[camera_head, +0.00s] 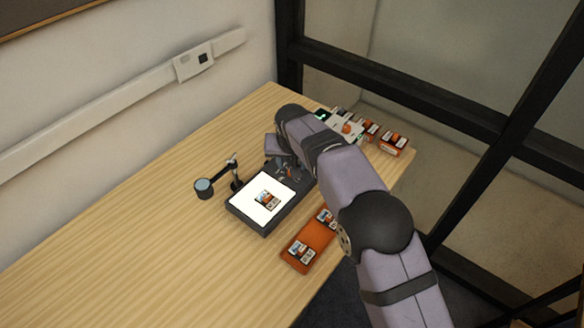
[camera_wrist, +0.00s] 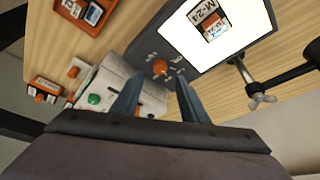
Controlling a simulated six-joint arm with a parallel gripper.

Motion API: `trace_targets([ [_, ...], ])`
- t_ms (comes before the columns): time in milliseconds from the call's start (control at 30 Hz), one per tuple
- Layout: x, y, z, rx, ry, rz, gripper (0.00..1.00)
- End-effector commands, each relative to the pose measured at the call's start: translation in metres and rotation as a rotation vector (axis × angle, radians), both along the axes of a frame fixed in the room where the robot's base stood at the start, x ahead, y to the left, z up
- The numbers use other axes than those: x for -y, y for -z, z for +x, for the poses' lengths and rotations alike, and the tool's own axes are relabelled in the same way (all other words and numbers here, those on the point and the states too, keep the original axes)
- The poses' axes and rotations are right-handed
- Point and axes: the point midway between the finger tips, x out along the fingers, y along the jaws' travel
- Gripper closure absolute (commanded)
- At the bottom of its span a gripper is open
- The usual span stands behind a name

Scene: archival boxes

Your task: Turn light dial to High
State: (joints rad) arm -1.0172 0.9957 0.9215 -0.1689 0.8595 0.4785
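The light dial (camera_wrist: 160,67) is a small orange knob on the dark end of the light box (camera_wrist: 146,45), with pale markings around it. Its pointer setting is too small to read. The lit white panel (camera_wrist: 245,35) carries a slide marked M-24 (camera_wrist: 212,22). My gripper (camera_wrist: 159,84) is open and empty in the wrist view, with the dial beyond and between its fingertips, seemingly apart from them. In the head view the light box (camera_head: 238,212) shows its bright panel (camera_head: 250,210), and my gripper (camera_head: 288,168) is over its far end, where the dial is hidden.
A magnifier on a jointed stand (camera_head: 204,187) is left of the light box. An orange tray (camera_head: 315,240) with slides lies to its right. A white device (camera_wrist: 115,88) with a green button and orange slide boxes (camera_head: 390,143) stand beyond. The table's left side is clear.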

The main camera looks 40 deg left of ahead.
Motion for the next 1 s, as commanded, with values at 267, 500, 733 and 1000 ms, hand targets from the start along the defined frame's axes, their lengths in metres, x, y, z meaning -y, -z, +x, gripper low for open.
trace_targets([
  [267, -0.007, 0.029, 0.010, -0.001, 0.002, -0.002, 0.60],
  [500, -0.012, 0.048, 0.016, 0.000, 0.001, 0.000, 0.60],
  [733, -0.014, 0.055, 0.018, 0.001, 0.001, 0.001, 0.60],
  [1000, -0.014, 0.056, 0.018, 0.001, 0.001, 0.001, 0.60],
])
